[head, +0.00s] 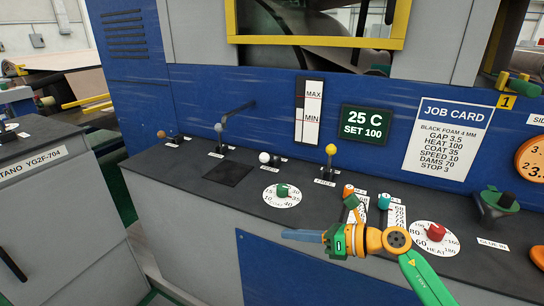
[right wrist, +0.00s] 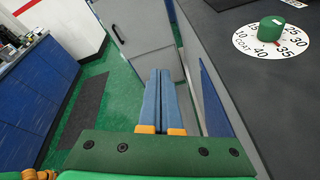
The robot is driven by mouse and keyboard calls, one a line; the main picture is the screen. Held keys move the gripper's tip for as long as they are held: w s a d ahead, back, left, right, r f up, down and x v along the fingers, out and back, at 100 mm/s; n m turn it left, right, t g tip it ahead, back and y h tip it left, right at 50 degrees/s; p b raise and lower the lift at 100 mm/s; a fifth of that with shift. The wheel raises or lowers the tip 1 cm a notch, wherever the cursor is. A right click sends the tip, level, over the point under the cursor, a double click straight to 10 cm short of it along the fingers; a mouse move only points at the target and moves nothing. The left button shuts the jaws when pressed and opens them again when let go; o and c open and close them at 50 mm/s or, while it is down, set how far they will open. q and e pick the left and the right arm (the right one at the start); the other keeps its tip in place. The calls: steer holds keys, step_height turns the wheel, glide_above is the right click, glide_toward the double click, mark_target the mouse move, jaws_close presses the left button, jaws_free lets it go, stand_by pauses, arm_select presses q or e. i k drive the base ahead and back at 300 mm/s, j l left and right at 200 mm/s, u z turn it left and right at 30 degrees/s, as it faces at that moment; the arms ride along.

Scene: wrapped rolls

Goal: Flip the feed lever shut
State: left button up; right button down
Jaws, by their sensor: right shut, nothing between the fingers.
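Several small levers stand in a row on the dark console top: one with a brown knob (head: 161,134), one with a grey knob (head: 218,127), one with a white ball (head: 264,157) and one with a yellow ball (head: 331,149). The yellow-ball lever stands upright. My right gripper (head: 285,235) is shut and empty, at the console's front edge, nearer than the levers and touching none. Its blue fingers also show closed together in the right wrist view (right wrist: 158,72). My left gripper is not in view.
The console carries a COAT dial with a green knob (head: 282,191), also in the right wrist view (right wrist: 271,29), and a heat dial with a red knob (head: 435,232). Orange (head: 348,190) and teal (head: 384,202) knobs stand beside my right arm. A blue panel (head: 270,110) rises behind.

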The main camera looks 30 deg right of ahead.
mark_target(264, 158)
steer(key=i+l, duration=0.85)
steer(key=l, duration=0.15)
